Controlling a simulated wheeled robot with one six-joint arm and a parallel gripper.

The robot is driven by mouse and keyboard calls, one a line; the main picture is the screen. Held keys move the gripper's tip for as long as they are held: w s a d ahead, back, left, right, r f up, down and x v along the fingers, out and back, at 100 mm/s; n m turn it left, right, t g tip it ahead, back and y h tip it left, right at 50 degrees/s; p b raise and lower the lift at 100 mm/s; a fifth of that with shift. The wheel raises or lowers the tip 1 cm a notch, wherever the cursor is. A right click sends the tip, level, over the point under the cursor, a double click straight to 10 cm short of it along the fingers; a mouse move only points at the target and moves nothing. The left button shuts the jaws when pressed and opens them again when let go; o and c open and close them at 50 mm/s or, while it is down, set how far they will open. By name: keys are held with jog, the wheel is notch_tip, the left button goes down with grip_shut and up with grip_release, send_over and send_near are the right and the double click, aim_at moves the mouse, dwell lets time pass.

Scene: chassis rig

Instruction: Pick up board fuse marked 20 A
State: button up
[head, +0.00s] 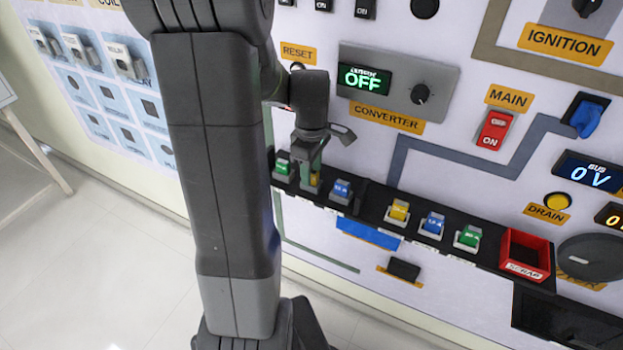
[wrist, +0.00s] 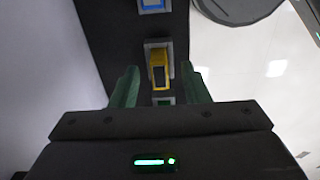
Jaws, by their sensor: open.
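A row of coloured fuses sits in holders on the black ledge. A yellow fuse (head: 314,181) is at the left part, between a green fuse (head: 282,167) and a blue fuse (head: 341,189). Another yellow fuse (head: 398,212) is further right. The markings are too small to read. My gripper (head: 311,168) is over the left yellow fuse and partly hides it. In the wrist view my gripper (wrist: 160,70) is open, its green fingers to either side of the yellow fuse (wrist: 160,74). Whether they touch it I cannot tell.
The black ledge (head: 369,205) runs along the panel, with a blue fuse (head: 432,225) and a green fuse (head: 467,237) further right. A red bin (head: 525,255) stands at its right. The converter box (head: 440,85) juts out above. The floor (head: 110,260) at left is clear.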

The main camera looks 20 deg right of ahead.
grip_shut()
jog(key=shift+r, duration=0.15)
